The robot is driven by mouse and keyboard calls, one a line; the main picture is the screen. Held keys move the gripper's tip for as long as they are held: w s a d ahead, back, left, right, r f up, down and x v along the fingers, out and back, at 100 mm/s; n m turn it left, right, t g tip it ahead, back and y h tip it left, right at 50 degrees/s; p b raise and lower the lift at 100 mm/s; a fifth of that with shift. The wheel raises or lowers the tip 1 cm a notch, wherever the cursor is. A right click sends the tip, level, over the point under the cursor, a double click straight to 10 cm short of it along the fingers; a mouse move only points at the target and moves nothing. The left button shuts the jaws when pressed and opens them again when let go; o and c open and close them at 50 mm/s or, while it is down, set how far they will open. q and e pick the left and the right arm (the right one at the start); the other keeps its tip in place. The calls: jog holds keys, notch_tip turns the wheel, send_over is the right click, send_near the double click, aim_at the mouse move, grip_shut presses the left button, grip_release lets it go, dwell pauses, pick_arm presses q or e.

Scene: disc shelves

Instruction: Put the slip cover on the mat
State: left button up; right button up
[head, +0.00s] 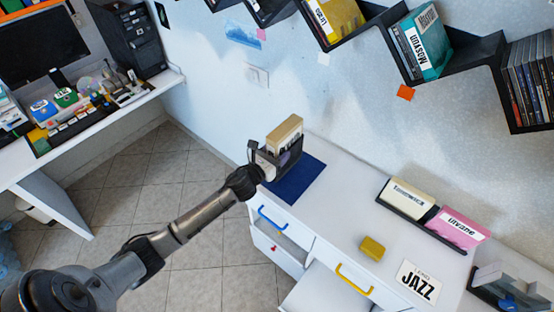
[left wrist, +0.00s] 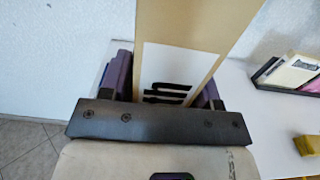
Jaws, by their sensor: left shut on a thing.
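The slip cover (head: 285,132) is a tan, upright box with a white label. My left gripper (head: 279,158) is shut on it. In the left wrist view the slip cover (left wrist: 195,25) stands between the two fingers (left wrist: 165,88), its label with black lettering facing the camera. The dark blue mat (head: 298,184) lies on the left end of the white desk. The gripper and slip cover overlap the mat's far left part in the head view and hide some of it. Whether the slip cover touches the mat cannot be told. My right gripper is not in view.
The white desk (head: 345,210) carries a yellow block (head: 372,247), a JAZZ card (head: 417,284) and a black rack (head: 405,223) with a cream and a pink case. A drawer stands open at the front. Zigzag wall shelves (head: 470,58) hold cases above.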

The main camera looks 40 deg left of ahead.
pick_arm(q)
jog(key=shift+d+f+b, duration=0.1)
jog(key=shift+f+b, duration=0.2)
jog(key=shift+f, duration=1.45)
jog(key=shift+f, duration=0.15)
jog(key=o, duration=1.1)
jog(key=shift+o, duration=0.2)
